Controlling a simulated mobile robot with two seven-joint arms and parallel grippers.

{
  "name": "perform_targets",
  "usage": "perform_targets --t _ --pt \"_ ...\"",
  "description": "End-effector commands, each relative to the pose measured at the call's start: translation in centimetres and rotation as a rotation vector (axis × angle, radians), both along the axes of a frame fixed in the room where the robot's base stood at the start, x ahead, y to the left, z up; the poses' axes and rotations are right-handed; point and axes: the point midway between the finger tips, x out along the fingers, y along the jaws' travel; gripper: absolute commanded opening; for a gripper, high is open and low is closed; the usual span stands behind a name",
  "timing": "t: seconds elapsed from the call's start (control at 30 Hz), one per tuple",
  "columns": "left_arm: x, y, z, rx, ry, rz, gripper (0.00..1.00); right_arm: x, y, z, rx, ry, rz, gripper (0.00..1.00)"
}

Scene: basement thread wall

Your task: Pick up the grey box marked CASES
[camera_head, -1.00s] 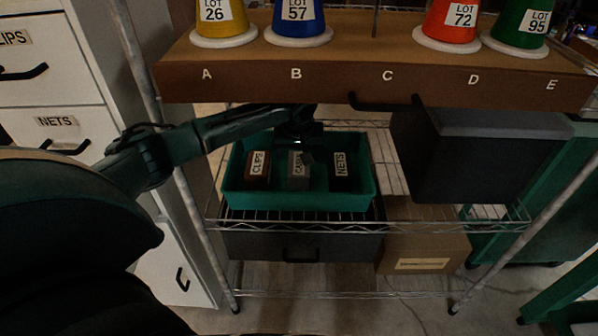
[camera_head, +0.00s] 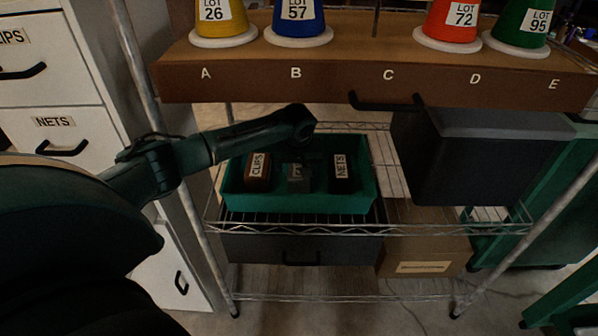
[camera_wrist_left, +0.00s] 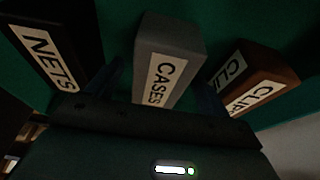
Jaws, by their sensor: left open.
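The grey box marked CASES (camera_wrist_left: 172,52) stands in the green tray (camera_head: 290,203), between a brown box marked CLIPS (camera_head: 257,172) and a black box marked NETS (camera_head: 341,174). In the head view the grey box (camera_head: 298,184) is mostly hidden behind my left gripper (camera_head: 300,165). In the left wrist view my left gripper (camera_wrist_left: 162,88) is open, with one dark finger on each side of the lower part of the grey box. I cannot tell whether the fingers touch it. My right gripper is not in view.
The tray sits on a wire shelf (camera_head: 420,212). A brown ledge (camera_head: 380,88) with colored cones (camera_head: 298,20) overhangs it. A dark grey bin (camera_head: 480,160) is at the right. White drawers (camera_head: 50,60) stand at the left.

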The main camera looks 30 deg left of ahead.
Motion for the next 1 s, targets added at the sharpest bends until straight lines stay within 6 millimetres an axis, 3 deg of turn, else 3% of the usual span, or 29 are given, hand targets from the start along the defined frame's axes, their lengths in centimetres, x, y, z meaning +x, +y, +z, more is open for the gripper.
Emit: perform_targets --t 0.53,1.0 --pt "-0.02 0.05 -0.29 0.001 0.0 0.0 0.8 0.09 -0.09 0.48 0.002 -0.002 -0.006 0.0" --pt "-0.02 0.03 -0.27 0.001 0.0 0.0 0.42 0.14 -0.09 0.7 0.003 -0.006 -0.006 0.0"
